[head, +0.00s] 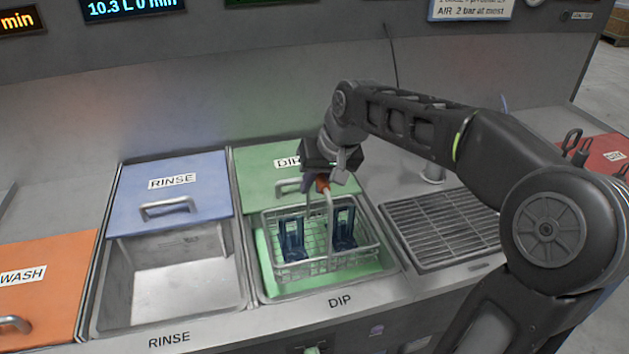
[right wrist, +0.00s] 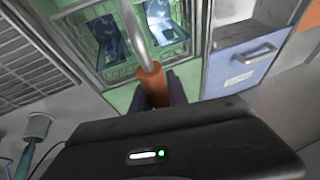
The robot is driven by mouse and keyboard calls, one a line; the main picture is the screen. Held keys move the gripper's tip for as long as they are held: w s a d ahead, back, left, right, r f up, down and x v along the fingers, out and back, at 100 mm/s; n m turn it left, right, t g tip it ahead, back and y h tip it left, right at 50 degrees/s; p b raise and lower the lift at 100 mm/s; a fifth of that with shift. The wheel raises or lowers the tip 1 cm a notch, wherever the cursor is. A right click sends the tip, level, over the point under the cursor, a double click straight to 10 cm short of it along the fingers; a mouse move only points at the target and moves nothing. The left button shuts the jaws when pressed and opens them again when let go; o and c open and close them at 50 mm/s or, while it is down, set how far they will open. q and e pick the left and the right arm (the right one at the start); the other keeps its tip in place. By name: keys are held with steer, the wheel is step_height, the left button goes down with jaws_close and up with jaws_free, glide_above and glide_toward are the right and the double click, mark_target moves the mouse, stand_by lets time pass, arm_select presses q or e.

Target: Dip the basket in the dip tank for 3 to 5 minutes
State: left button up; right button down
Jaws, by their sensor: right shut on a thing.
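The wire basket (head: 322,263) holds two dark blue parts (head: 292,240) and hangs level within the opening of the dip tank (head: 268,290), over green liquid. I cannot tell how deep it sits or whether it touches the tank. My right gripper (head: 324,182) is shut on the basket's tall handle at its orange grip. The right wrist view also shows the orange grip (right wrist: 153,84) between the fingers and the basket (right wrist: 118,72) below. The green DIP lid (head: 250,165) is slid back behind the basket. My left gripper is out of view.
Left of the dip tank is the rinse tank (head: 185,285), with its blue lid (head: 165,190) pushed back. An orange WASH lid (head: 45,285) lies further left. A slatted drain rack (head: 450,230) lies to the right, below my right arm. A red lid (head: 605,155) shows at far right.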

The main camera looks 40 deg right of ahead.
mark_target(314, 240)
steer(key=shift+w+f+b, duration=0.1)
steer(key=shift+f+b, duration=6.5)
steer(key=shift+f, duration=2.05)
steer(key=shift+r, duration=0.1)
step_height(314, 240, up, 22)
steer(key=p, duration=1.8)
steer(key=shift+r, duration=0.2)
